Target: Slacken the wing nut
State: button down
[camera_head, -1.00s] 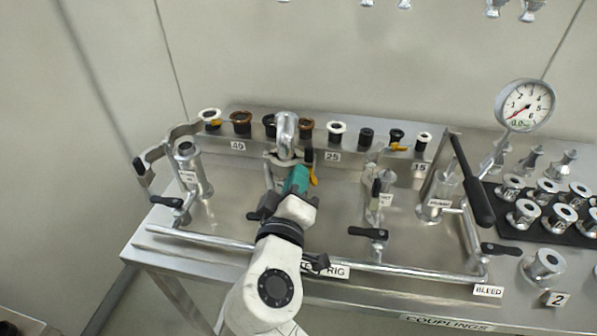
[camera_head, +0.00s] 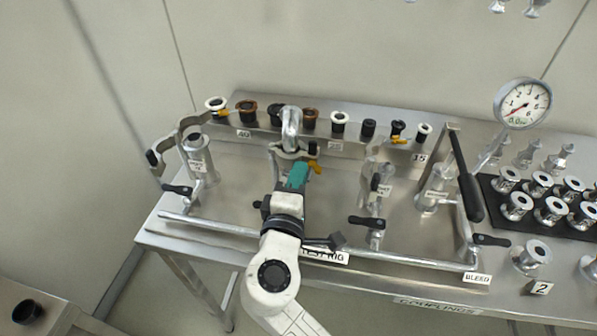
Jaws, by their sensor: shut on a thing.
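A steel clamp (camera_head: 291,153) sits around the foot of the bent pipe (camera_head: 290,125) at the back middle of the test rig. My gripper (camera_head: 311,153), with its teal body, reaches up to the clamp's right side. It is shut at the spot where the wing nut sits. The wing nut is small and mostly hidden by the fingers, so its turn cannot be read. An orange tag (camera_head: 315,167) hangs just right of the gripper.
A rack of several collared fittings (camera_head: 247,110) stands behind the clamp. Black-handled valves stand left (camera_head: 177,190) and right (camera_head: 366,221) of my arm. A long black lever (camera_head: 470,198) and a pressure gauge (camera_head: 522,104) are at right. A steel pipe (camera_head: 410,257) runs along the front.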

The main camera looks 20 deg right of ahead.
jog(key=shift+f, duration=0.1)
dwell(0.3)
jog(key=c, duration=1.3)
grip_release()
jog(key=shift+o, duration=0.2)
jog(key=b+v, duration=0.2)
jog(key=v, duration=0.8)
jog(key=shift+s+a, duration=0.2)
jog(key=shift+s, duration=0.15)
